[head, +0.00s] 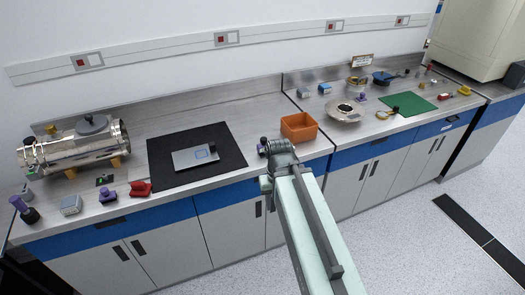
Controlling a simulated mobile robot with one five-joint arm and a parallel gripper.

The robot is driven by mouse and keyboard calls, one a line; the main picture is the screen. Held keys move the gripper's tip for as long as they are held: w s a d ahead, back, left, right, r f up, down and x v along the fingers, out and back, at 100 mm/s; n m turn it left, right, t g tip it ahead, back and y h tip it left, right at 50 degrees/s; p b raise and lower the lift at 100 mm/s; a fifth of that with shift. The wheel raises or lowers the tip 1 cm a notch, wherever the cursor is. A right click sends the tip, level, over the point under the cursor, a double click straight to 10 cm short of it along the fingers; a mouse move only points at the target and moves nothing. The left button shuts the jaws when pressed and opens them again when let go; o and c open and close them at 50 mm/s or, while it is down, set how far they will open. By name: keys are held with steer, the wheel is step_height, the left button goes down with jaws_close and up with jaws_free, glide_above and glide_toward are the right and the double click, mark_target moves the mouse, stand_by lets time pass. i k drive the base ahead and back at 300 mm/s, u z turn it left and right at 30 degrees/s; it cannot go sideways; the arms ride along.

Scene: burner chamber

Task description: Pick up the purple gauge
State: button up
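Several small purple items show, and I cannot tell for sure which one is the gauge. One with a dark base (24,208) stands at the far left end of the bench. A purple block (108,196) sits near the front edge, left of a red item. A small purple item (361,98) lies on the right bench. A bit of purple (261,149) also shows right beside my gripper (266,147). My gripper is over the bench's front edge, left of the orange bin. Its fingers are too small and partly hidden to tell whether they are open or shut.
An orange bin (299,127) stands just right of my gripper. A black mat (232,154) with a grey plate (195,158) lies to the left. A shiny metal cylinder (80,152) lies at the far left. A green mat (418,102) and several small items are on the right bench.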

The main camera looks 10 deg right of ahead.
mark_target(260, 148)
steer(key=z, duration=0.1)
steer(key=i, duration=1)
steer(key=u, duration=0.1)
